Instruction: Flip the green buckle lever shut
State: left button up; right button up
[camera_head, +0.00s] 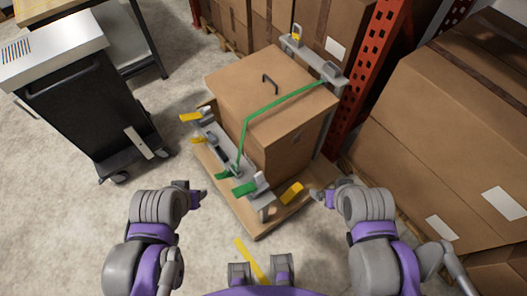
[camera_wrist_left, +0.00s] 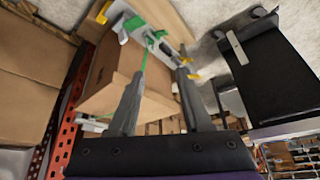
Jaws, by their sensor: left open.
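The green buckle lever (camera_head: 245,188) sits on a grey rail (camera_head: 262,200) at the near side of a large cardboard box. It sticks out from the rail, with a smaller green piece beside it; I cannot tell its exact angle. A green strap (camera_head: 243,135) runs from there over the box. The green lever also shows at the top of the left wrist view (camera_wrist_left: 134,24). My left gripper (camera_head: 197,195) is open and empty, left of the lever and apart from it; its fingers (camera_wrist_left: 158,74) point towards the rail. My right gripper (camera_head: 325,198) is right of the pallet; its jaws are unclear.
The box (camera_head: 285,150) stands on a wooden pallet (camera_head: 255,226). A dark cart (camera_head: 90,105) stands left, stacked cartons (camera_head: 450,130) right. Floor between cart and pallet is clear.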

pick_arm(q)
jog(key=shift+w+d, duration=0.15)
jog(key=shift+d, duration=0.1)
jog(key=shift+c, duration=0.2)
